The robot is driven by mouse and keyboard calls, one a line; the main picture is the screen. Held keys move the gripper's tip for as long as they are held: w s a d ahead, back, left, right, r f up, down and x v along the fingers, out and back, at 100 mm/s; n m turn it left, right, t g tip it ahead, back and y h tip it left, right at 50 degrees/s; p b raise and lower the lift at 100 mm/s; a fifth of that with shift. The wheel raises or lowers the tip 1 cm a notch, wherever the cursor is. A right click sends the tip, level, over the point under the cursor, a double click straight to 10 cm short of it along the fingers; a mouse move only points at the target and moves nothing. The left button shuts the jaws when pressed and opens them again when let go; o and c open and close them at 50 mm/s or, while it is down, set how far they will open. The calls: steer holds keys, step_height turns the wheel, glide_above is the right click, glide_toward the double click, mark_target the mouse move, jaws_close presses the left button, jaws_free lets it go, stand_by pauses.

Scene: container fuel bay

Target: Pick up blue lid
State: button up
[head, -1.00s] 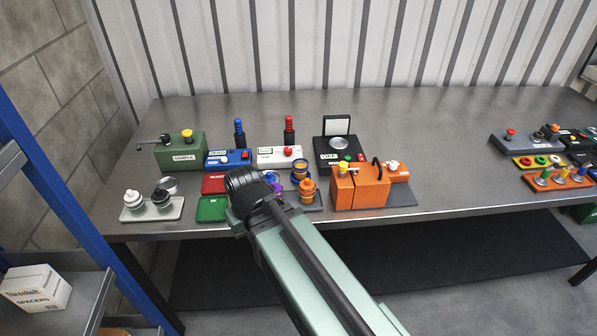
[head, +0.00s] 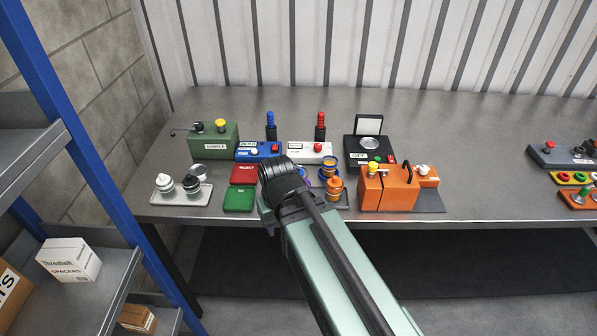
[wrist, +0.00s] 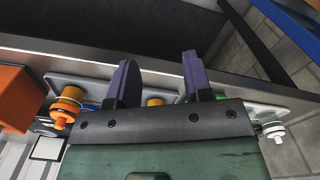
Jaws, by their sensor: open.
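In the head view, my dark wrist hides part of a small tray (head: 345,203). An orange jar (head: 334,189) stands upright at its front, and an orange piece with a dark blue band (head: 329,167) stands behind it. A sliver of blue at my wrist's right edge may be the blue lid, but I cannot tell. An orange top (wrist: 155,101) shows beyond the palm between the fingers.
The orange machine (head: 388,188) stands right of the tray. Red (head: 243,173) and green (head: 239,199) pads lie left of my wrist. Control boxes line the back.

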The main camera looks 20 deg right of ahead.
steer(key=w+d+r+m+p, duration=0.4)
steer(key=w+d, duration=0.4)
steer(key=w, duration=0.5)
steer(key=m, duration=0.4)
glide_toward(297, 168)
step_height(297, 168, down, 10)
steer(key=b, duration=1.1)
steer(key=shift+r, duration=0.4)
steer(key=shift+p, duration=0.3)
jaws_close()
